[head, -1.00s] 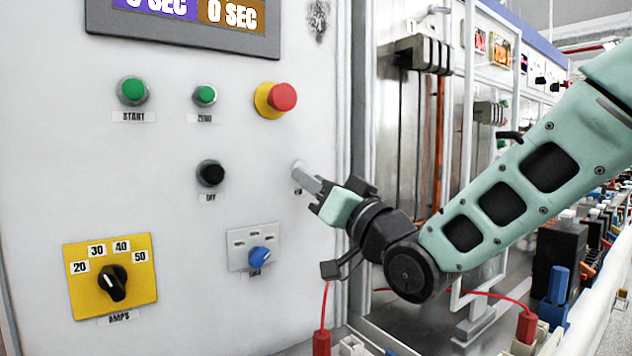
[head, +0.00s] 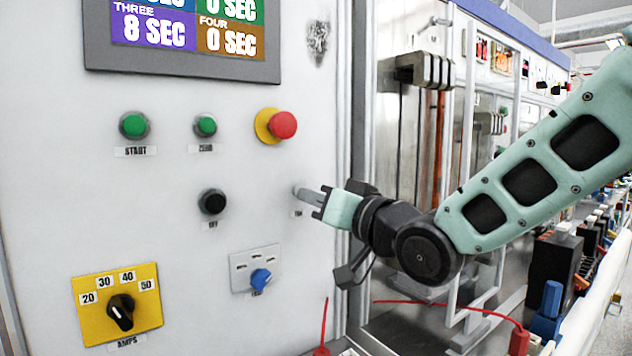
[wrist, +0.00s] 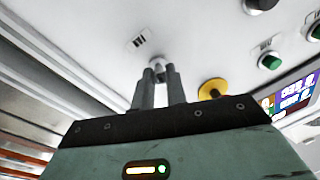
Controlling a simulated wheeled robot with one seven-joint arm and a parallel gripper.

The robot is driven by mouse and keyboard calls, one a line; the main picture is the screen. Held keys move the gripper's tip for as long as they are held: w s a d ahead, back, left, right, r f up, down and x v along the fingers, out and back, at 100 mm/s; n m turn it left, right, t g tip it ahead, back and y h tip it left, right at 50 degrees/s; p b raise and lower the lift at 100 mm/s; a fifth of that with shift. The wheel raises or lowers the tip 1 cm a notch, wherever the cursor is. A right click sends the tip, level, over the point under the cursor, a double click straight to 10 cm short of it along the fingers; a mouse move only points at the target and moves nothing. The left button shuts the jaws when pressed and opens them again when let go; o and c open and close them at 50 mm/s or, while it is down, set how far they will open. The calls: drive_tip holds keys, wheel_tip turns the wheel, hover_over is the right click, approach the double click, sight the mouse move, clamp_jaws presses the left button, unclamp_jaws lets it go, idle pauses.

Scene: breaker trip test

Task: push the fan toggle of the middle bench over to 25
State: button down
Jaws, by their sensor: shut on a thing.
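The fan toggle (head: 297,189) is a small pale grey part on the right side of the white panel in the head view, above a small label too blurred to read fully. My gripper (head: 310,195) reaches it from the right and is shut on it, its body nearly level. In the wrist view the toggle (wrist: 158,68) shows as a pale tip between the two grey fingers of my gripper (wrist: 158,82). The fingers partly cover it, and I cannot read its setting or see a 25 mark.
On the same panel are a red stop button (head: 283,125), a black OFF button (head: 212,201), a blue knob (head: 261,278) and a yellow AMPS dial (head: 121,312). Metal frame posts (head: 462,150) stand right of the panel. A red lead (head: 450,306) runs below my arm.

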wheel_tip(320, 180, up, 3)
drive_tip(key=g+h+p, duration=0.2)
drive_tip(key=g+p, duration=0.1)
drive_tip(key=p, duration=0.5)
drive_tip(key=shift+w+f+m+h+p, duration=0.1)
drive_tip(key=shift+m+h+p, duration=0.2)
drive_tip(key=g+h+p, duration=0.1)
drive_tip(key=g+p, duration=0.1)
drive_tip(key=p, duration=0.4)
drive_tip(key=shift+w+r, duration=0.15)
drive_tip(key=shift+r, duration=0.05)
drive_tip(key=shift+f+h, duration=0.1)
drive_tip(key=shift+h, duration=0.2)
drive_tip(key=c, duration=1.4)
unclamp_jaws()
drive_tip(key=shift+c, duration=0.2)
drive_tip(key=shift+a, duration=0.1)
